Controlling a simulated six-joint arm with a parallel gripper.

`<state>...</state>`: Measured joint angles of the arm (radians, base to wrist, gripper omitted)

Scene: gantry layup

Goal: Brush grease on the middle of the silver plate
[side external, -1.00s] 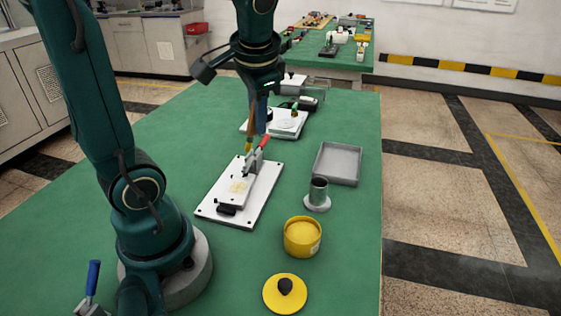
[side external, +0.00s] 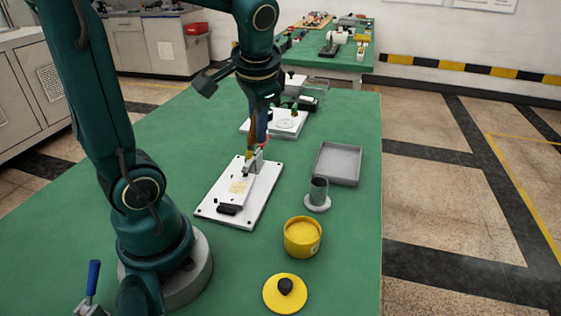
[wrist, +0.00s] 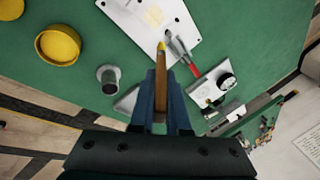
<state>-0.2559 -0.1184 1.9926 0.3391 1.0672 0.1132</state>
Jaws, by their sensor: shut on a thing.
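My gripper (side external: 259,128) is shut on a brush (side external: 250,150) with a brown handle and a yellow tip, which points down. The brush also shows between the fingers in the wrist view (wrist: 160,85). My gripper partly hides the clamp's red handle (wrist: 195,71).
An open yellow pot (side external: 302,238) and its yellow lid (side external: 276,298) with a black knob stand at the front right.

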